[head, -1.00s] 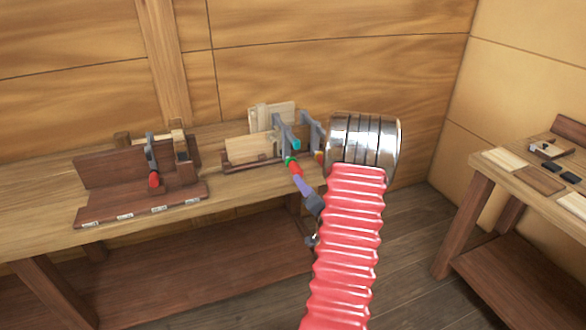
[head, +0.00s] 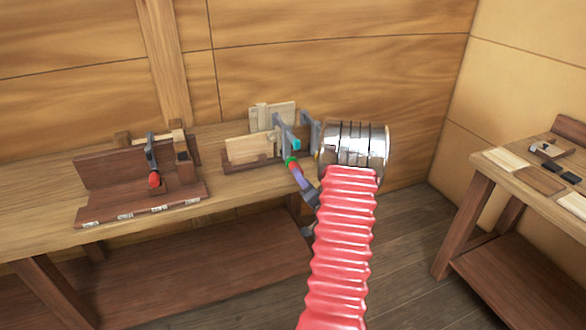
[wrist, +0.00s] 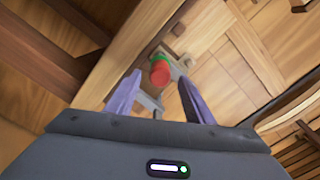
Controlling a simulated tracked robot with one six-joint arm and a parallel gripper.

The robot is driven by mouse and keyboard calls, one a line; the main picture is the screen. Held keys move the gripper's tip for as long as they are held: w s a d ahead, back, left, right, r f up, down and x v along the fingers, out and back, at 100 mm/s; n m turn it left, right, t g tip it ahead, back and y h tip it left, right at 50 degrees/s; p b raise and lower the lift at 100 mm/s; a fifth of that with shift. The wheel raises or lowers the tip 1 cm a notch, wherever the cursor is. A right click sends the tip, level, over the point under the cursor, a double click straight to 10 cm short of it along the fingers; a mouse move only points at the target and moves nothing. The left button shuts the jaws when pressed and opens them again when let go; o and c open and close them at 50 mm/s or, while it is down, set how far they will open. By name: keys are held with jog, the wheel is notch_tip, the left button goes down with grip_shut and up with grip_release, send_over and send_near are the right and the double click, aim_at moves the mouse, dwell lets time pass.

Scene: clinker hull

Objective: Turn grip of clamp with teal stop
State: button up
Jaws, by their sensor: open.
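The clamp with the teal stop (head: 296,145) is a grey bar clamp at the right end of the long bench, with a green collar (head: 291,160) below the stop. Its red grip (wrist: 159,74) shows in the wrist view between the tips of my open purple fingers, with green behind it. In the head view my gripper (head: 296,170) is right at the grip and hides most of it. Both fingers look apart from the grip in the wrist view; I cannot tell whether either touches it.
Another grey clamp (head: 311,132) stands just right, partly behind my arm. Pale boards (head: 249,148) stand left of the teal-stop clamp. A dark wooden stand (head: 105,168) at left carries a clamp with a red grip (head: 154,180). A second bench (head: 474,190) stands at right.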

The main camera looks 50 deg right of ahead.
aim_at(294, 166)
jog(key=x, duration=0.8)
jog(key=shift+w+d, duration=0.2)
jog(key=shift+w, duration=0.15)
jog(key=shift+c, duration=0.2)
